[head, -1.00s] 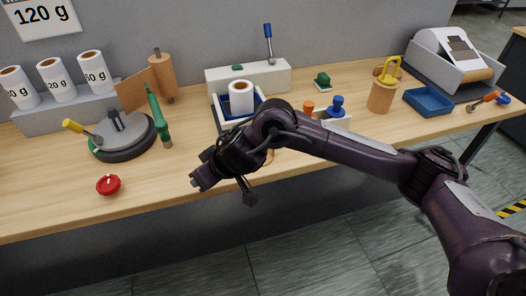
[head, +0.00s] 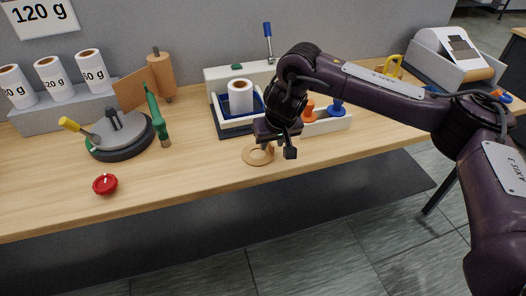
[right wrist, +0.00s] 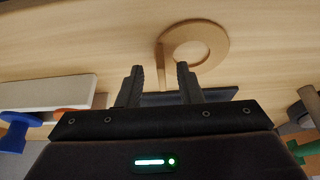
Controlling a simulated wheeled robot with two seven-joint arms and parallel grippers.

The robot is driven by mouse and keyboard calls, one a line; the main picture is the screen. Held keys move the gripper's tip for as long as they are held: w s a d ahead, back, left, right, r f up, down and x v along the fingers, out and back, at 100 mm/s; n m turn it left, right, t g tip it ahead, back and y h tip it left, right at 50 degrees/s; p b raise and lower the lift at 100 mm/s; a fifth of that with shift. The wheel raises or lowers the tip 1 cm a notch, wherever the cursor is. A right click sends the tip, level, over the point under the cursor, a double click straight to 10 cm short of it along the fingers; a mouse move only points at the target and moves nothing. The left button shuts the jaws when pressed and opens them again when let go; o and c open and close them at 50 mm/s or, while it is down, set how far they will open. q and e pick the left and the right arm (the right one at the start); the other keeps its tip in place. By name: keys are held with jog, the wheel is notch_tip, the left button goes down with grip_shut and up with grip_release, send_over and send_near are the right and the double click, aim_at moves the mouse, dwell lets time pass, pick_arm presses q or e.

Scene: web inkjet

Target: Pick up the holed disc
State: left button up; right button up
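The holed disc (head: 249,159) is a flat tan ring lying on the wooden table near its front edge. In the right wrist view the disc (right wrist: 220,42) shows just beyond the fingertips, more in line with the right finger, with a thin tan strip beside it. My right gripper (head: 278,147) is above the table by the disc's right side and partly covers it in the head view. In the right wrist view my right gripper (right wrist: 160,68) is open, with nothing held between its fingers. My left gripper is not in view.
Behind the disc stands a blue-and-white tray (head: 221,112) with a white roll. A white holder (head: 328,125) with orange and blue knobs is right of the gripper. The table between dish and disc is clear.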

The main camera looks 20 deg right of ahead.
jog(key=shift+x, duration=0.75)
grip_shut()
